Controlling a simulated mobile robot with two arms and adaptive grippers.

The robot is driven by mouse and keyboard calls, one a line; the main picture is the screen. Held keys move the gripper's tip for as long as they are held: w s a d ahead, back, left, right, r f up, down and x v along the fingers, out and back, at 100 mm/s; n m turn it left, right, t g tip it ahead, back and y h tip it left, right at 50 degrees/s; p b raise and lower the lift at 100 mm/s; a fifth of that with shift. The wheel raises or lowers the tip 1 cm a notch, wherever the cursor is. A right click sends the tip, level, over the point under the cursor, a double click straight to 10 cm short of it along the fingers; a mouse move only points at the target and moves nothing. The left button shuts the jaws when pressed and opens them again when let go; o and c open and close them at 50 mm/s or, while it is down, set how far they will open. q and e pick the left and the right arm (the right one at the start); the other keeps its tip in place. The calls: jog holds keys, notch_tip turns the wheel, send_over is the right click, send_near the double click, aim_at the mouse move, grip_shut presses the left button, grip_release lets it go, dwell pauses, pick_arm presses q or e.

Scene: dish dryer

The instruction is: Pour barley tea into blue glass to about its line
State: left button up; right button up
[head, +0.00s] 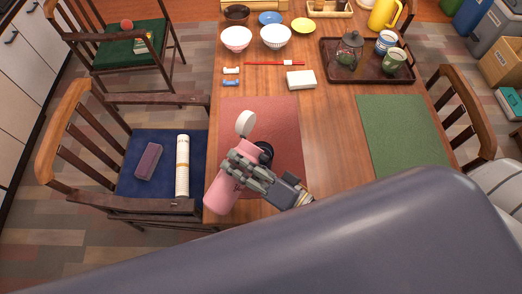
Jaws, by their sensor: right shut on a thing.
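My right gripper (248,172) is shut around a pink bottle (224,188) near the left edge of the table. I cannot make out the blue glass or any tea. My left gripper is not in view.
A red mat (275,115) lies under the hand's area, and a green mat (400,130) to the right. A dark tray (340,75) holds a glass jar (347,52) and two cups. Bowls (236,38), red chopsticks (272,63) and a white block (301,80) lie further back.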

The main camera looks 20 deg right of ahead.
jog(key=shift+f+m+b, duration=0.15)
jog(key=shift+m+b, duration=0.45)
jog(key=shift+b, duration=0.05)
dwell(0.9)
jog(key=shift+w+d+r+m+p, duration=0.35)
jog(key=shift+d+m+p, duration=0.1)
jog(key=shift+m, duration=0.25)
dwell(1.9)
jog(key=shift+s+a+f, duration=0.1)
